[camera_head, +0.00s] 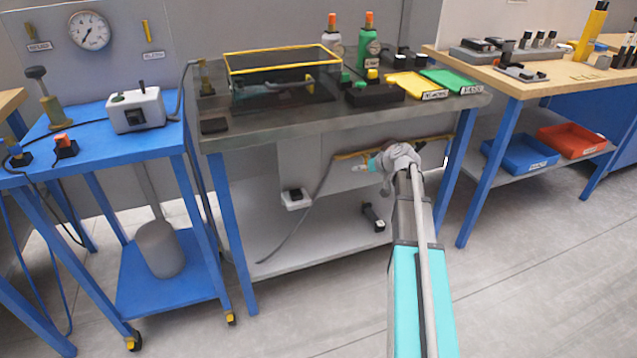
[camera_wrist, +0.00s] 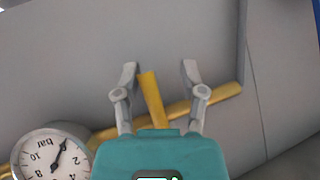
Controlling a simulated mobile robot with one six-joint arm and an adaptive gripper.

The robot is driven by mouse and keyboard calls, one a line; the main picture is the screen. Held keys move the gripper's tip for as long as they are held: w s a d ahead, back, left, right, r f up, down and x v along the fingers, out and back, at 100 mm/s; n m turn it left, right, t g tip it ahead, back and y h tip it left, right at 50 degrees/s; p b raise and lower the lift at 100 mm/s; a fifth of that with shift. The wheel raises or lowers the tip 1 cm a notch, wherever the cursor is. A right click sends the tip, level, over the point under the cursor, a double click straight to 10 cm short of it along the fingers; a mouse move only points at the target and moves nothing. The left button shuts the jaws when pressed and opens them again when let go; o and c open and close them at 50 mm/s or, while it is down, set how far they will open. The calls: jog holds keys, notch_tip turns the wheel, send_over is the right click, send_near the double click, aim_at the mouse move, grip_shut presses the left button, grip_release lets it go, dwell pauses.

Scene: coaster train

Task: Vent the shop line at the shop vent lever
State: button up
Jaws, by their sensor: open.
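A yellow lever (camera_wrist: 152,98) stands up from a yellow pipe (camera_wrist: 222,99) in the wrist view; no name label on it is readable. My gripper (camera_wrist: 159,70) is open, with one finger on each side of the lever. The lever is nearer the left finger, and I see a gap on both sides. In the head view my gripper (camera_head: 380,163) is under the middle bench, in front of the grey panel, and hides the lever. Part of the yellow pipe (camera_head: 347,156) shows there beside it. A round bar gauge (camera_wrist: 50,155) sits at lower left in the wrist view.
The middle bench top (camera_head: 300,125) is above my gripper, and a lower shelf (camera_head: 330,232) is below it. A blue cart (camera_head: 165,285) stands to the left. A bench with blue and red bins (camera_head: 575,140) is to the right. Open floor lies in front.

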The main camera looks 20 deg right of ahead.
jog(key=m+y+b, duration=0.1)
jog(key=a+m+y+b, duration=0.1)
jog(key=y, duration=0.1)
jog(key=shift+a+r, duration=0.1)
jog(key=shift+r, duration=0.05)
jog(key=m+y+b, duration=0.1)
jog(key=a+r+m+t+y+b, duration=0.1)
jog(key=b, duration=0.1)
jog(key=shift+a+r+m+t+y, duration=0.1)
jog(key=shift+r+m+t+y, duration=0.05)
jog(key=shift+m+t+y, duration=0.2)
jog(key=p+v, duration=0.3)
jog(key=v, duration=1.1)
jog(key=s+a+r+g+h+p, duration=0.1)
jog(key=s+a+r+g+p, duration=0.1)
jog(key=a+p, duration=0.4)
jog(key=s+a+r+g+h+p, duration=0.1)
jog(key=a+p, duration=0.5)
jog(key=a, duration=0.6)
jog(key=s+a+r+g+h+p, duration=0.1)
jog(key=s+a+r+g+p, duration=0.2)
jog(key=a+g+p, duration=0.3)
jog(key=a+r+n, duration=0.1)
jog(key=a, duration=0.2)
jog(key=shift+s+a+r, duration=0.25)
jog(key=shift+r, duration=0.05)
